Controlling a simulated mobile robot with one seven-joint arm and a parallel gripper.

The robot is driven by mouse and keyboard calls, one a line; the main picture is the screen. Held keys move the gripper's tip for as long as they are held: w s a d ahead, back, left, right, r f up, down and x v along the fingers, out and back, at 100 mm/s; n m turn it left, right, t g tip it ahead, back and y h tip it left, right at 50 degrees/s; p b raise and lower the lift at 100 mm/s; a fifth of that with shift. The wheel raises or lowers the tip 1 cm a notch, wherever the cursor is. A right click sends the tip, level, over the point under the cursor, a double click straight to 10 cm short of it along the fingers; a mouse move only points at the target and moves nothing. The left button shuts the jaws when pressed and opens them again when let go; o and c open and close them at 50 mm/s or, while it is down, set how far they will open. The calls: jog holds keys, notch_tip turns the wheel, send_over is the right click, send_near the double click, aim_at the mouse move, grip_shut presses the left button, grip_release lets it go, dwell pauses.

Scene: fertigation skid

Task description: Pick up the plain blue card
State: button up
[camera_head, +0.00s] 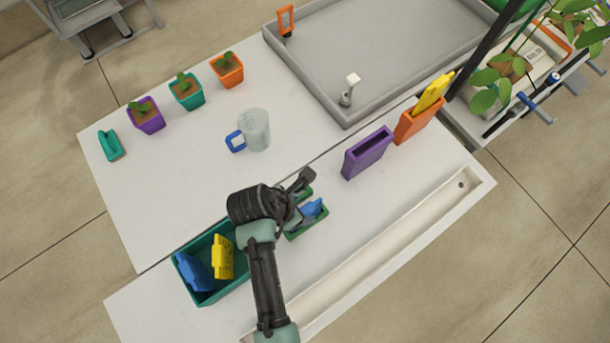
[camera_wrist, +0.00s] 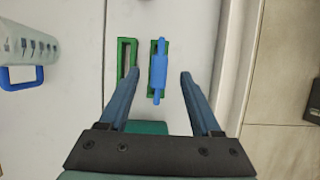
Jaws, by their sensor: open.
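A blue card (camera_head: 312,209) stands in a green holder (camera_head: 292,236) in front of my gripper (camera_head: 302,208). In the wrist view the same blue card (camera_wrist: 158,72) is seen edge-on from above, upright in the right one of two green slotted holders (camera_wrist: 153,98). My gripper (camera_wrist: 160,78) is open, with one finger on each side of the blue card and a gap to the right finger. Another blue card (camera_head: 192,272) and a yellow card (camera_head: 222,258) stand in a teal bin (camera_head: 209,299). Whether either blue card bears marks cannot be told.
The left green holder (camera_wrist: 127,58) seems empty. A purple holder (camera_head: 367,153) and an orange holder (camera_head: 416,124) with a yellow card (camera_head: 433,93) stand to the right. A measuring jug (camera_head: 255,130) stands behind. A long white trough (camera_head: 400,247) runs along the front edge.

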aim_at(305, 210)
jog(key=shift+a+p+x, duration=0.15)
jog(key=shift+p+x, duration=0.05)
jog(key=shift+x, duration=1)
jog(key=shift+a+p+x, duration=0.15)
jog(key=shift+x, duration=1.05)
jog(key=shift+s+f, duration=0.15)
jog(key=shift+s, duration=0.05)
grip_shut()
